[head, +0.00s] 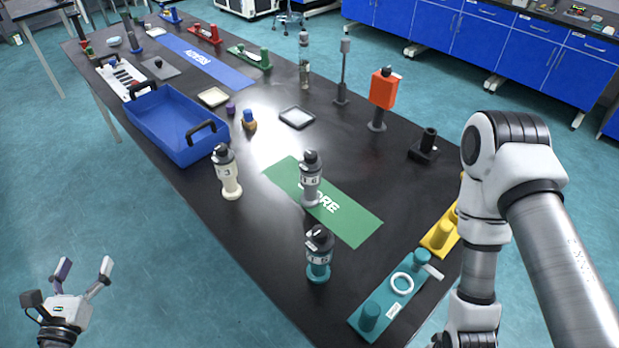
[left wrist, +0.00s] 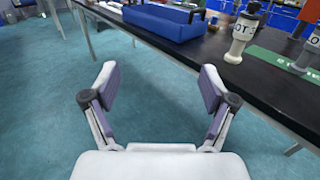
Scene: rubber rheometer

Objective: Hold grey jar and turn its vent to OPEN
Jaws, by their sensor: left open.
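The grey jar (head: 311,185) stands upright on the green mat (head: 350,215) in the head view, with a dark cap and a labelled collar. A cream jar (head: 229,175) stands to its left and a teal jar (head: 319,258) stands nearer the table's front. In the left wrist view, the cream jar (left wrist: 241,38) is at the upper right and the grey jar (left wrist: 309,52) is cut by the right edge. The vent settings are too small to read. My left gripper (head: 84,268) is open and empty, off the table's left side. My right gripper is not clearly visible; my right arm fills the right side.
A blue tray (head: 170,130) with dark handles sits along the table's left edge. A teal holder (head: 385,305) and a yellow holder (head: 440,236) lie at the right front. A black stand (head: 424,150) and orange device (head: 383,90) stand behind. Floor surrounds my left gripper.

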